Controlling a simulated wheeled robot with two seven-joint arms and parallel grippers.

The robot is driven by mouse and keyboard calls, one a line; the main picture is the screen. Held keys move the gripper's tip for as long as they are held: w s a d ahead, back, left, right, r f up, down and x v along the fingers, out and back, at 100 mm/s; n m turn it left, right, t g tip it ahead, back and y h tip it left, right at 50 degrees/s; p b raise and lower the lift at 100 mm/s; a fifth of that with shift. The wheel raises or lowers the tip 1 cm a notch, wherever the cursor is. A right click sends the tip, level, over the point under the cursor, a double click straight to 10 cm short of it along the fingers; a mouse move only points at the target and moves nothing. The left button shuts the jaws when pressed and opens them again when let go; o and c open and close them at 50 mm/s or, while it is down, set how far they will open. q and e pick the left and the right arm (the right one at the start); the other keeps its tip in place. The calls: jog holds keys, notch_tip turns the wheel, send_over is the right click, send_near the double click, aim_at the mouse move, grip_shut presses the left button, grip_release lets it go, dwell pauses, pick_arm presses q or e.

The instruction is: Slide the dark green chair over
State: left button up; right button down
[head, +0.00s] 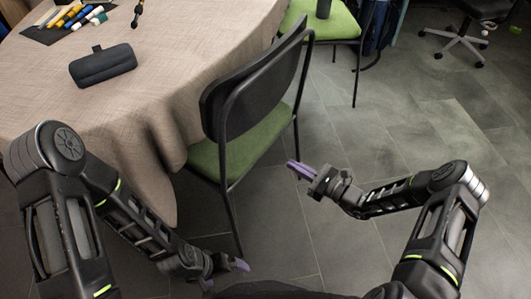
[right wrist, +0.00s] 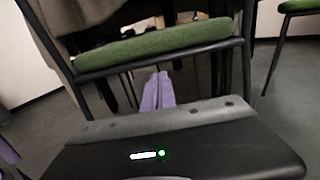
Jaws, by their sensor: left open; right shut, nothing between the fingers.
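The dark green chair (head: 240,146) stands at the table's right edge, its black backrest toward me and its seat partly under the tablecloth. In the right wrist view, its green seat (right wrist: 150,45) and black frame cross the picture ahead of the fingers. My right gripper (head: 300,170) is to the right of the chair, shut and empty, its purple fingers (right wrist: 157,92) together and pointing toward the chair's frame. I cannot tell whether they touch it. My left gripper (head: 241,265) is low near the chair's front leg, open and apparently empty.
A round table (head: 160,50) with a beige cloth fills the left. A dark case (head: 103,66) lies on it. A second chair with a brighter green seat (head: 335,22) stands behind. An office chair base (head: 458,42) is at upper right. The grey tiled floor on the right is clear.

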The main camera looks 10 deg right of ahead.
aim_at(267, 150)
jog(key=b+x, duration=0.1)
jog(key=x, duration=0.6)
jog(key=shift+f+b, duration=0.15)
jog(key=shift+b, duration=0.25)
pick_arm(q)
jog(key=shift+w+a+f, duration=0.15)
jog(key=shift+f, duration=0.45)
jog(key=shift+w+a+f, duration=0.15)
jog(key=shift+f, duration=0.4)
pick_arm(e)
jog(key=shift+w+a, duration=0.3)
jog(key=shift+a, duration=0.05)
pick_arm(q)
jog(key=shift+w+a, duration=0.1)
pick_arm(e)
jog(key=shift+w, duration=0.1)
